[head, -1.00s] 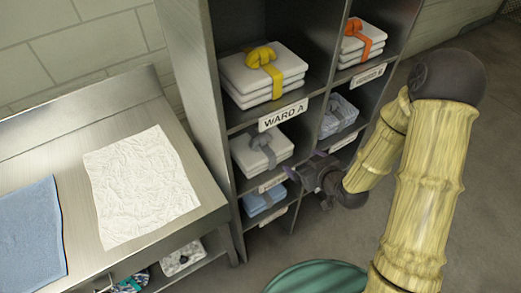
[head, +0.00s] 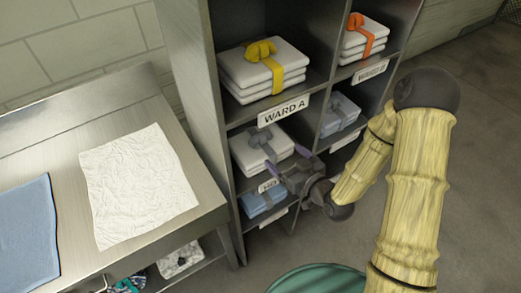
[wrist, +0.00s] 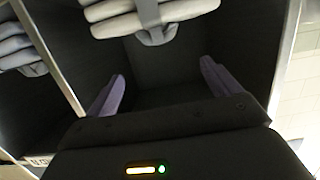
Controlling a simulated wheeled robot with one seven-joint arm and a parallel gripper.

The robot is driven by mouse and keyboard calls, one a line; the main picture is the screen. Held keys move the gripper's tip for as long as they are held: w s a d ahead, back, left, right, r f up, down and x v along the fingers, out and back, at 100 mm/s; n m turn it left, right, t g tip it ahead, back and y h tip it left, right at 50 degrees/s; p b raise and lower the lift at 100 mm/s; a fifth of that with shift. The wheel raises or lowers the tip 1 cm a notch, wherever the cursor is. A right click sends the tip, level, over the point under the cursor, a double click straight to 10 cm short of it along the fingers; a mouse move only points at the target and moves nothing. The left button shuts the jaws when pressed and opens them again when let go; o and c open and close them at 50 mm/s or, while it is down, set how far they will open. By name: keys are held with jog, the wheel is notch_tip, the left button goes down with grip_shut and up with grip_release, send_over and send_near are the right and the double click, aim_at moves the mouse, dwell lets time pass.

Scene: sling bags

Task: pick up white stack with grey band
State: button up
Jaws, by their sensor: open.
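The white stack with the grey band (head: 247,151) sits in the middle-left cubby of the grey shelf, under the "WARD A" label. Its layers and band also show at the top edge of the wrist view (wrist: 110,13), partly cut off. My gripper (head: 287,158) is open and empty at the mouth of that cubby, in front of the stack and towards its right side. In the wrist view its two purple fingers (wrist: 162,72) are spread with only dark cubby interior between them. The stack lies beyond the fingertips, apart from them.
A yellow-banded white stack (head: 235,70) sits above, an orange-banded one (head: 352,38) upper right. Blue stacks lie below (head: 255,204) and in the right cubby (head: 346,108). Shelf dividers and labels (head: 283,109) border the cubby. A metal table (head: 75,125) stands left.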

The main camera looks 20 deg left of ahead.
aim_at(258, 133)
jog(key=shift+w+a+f+b, duration=0.3)
jog(key=shift+f+b, duration=0.05)
jog(key=shift+b, duration=0.85)
jog(key=b, duration=0.3)
jog(key=shift+w+a, duration=0.15)
jog(key=shift+a, duration=0.2)
jog(key=p+x, duration=0.1)
jog(key=x, duration=0.8)
jog(key=shift+p, duration=0.3)
jog(key=shift+w+a, duration=0.25)
jog(key=shift+d+f+p+x, duration=0.1)
jog(key=shift+f+p+x, duration=0.1)
jog(key=shift+x, duration=0.7)
jog(key=shift+d+f+p+x, duration=0.15)
jog(key=shift+p+x, duration=0.1)
jog(key=shift+x, duration=0.6)
jog(key=shift+a+f+p+x, duration=0.1)
jog(key=shift+f+p+x, duration=0.1)
jog(key=shift+x, duration=0.7)
jog(key=shift+w+d, duration=0.1)
jog(key=shift+r, duration=0.1)
grip_shut()
